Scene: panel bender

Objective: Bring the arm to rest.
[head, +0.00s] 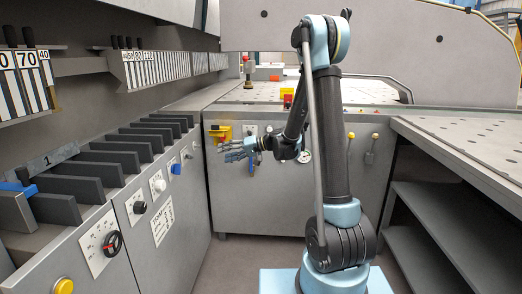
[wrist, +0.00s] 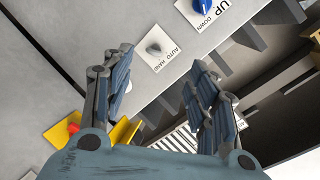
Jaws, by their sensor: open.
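My arm rises from its pale blue base in the middle of the head view, bends at the elbow near the top, and its forearm slopes down to the left. My gripper (head: 227,150) is held out level in front of the grey cabinet (head: 262,198) and points left. In the wrist view my gripper (wrist: 156,68) has its two fingers spread apart with nothing between them. Beyond the fingers is a panel with an AUTO/HAND selector (wrist: 154,47) and a blue UP/DOWN knob (wrist: 203,7). I see no contact with either.
A yellow switch housing with a red button (wrist: 75,127) is close to the left finger. The slotted machine front with knobs (head: 140,207) runs along the left. A perforated table with shelves (head: 455,150) stands at the right. Open floor (head: 240,262) lies left of my base.

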